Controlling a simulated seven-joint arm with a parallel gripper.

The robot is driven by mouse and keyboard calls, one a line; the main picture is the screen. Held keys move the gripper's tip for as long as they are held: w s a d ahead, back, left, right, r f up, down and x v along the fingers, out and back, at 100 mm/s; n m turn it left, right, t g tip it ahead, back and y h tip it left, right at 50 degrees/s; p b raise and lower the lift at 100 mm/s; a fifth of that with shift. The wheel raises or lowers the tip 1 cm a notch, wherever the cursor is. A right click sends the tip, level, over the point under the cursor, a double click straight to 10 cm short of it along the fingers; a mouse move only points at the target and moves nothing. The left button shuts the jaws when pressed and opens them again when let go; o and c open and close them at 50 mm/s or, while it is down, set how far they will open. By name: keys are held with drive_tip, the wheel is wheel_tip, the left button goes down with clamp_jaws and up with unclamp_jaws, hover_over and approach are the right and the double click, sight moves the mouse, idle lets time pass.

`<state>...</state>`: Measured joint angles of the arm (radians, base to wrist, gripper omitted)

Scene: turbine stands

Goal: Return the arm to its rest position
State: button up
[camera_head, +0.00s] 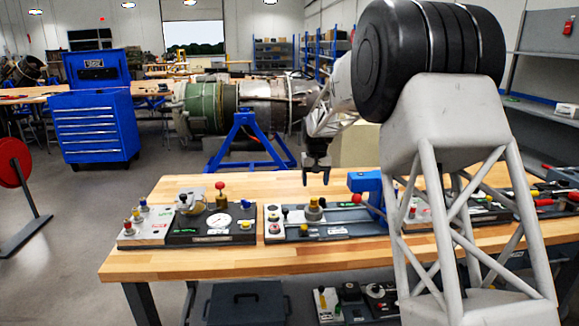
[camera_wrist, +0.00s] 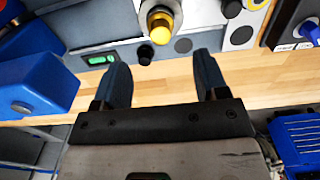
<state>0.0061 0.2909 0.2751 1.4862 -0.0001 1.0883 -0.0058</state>
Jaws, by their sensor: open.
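My gripper (camera_head: 317,178) hangs above the wooden workbench (camera_head: 200,272) in the head view, pointing down, with its fingers apart and nothing between them. In the wrist view my gripper (camera_wrist: 160,82) shows two dark fingers spread over the front part of the bench. The fitting also shows in the head view (camera_head: 314,209), below my gripper. I cannot judge the exact height of the fingers above the bench.
A blue block-like fixture (camera_head: 367,183) stands close to the right of my gripper. A panel with a gauge and red knob (camera_head: 212,224) sits at the left. A turbine engine (camera_head: 245,102) on a blue stand is behind the bench. Bare wood lies along the front edge.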

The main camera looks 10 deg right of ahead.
drive_tip(key=s+r, duration=0.4)
drive_tip(key=s, duration=0.6)
drive_tip(key=s+r+t, duration=0.1)
drive_tip(key=s+r, duration=0.3)
drive_tip(key=s, duration=0.6)
drive_tip(key=s+r, duration=0.4)
drive_tip(key=s, duration=0.7)
drive_tip(key=s+f, duration=0.3)
drive_tip(key=s, duration=1.1)
drive_tip(key=s+f+t, duration=0.1)
drive_tip(key=s+f, duration=0.2)
drive_tip(key=s, duration=1.2)
drive_tip(key=shift+f+t, duration=0.25)
drive_tip(key=shift+t, duration=0.05)
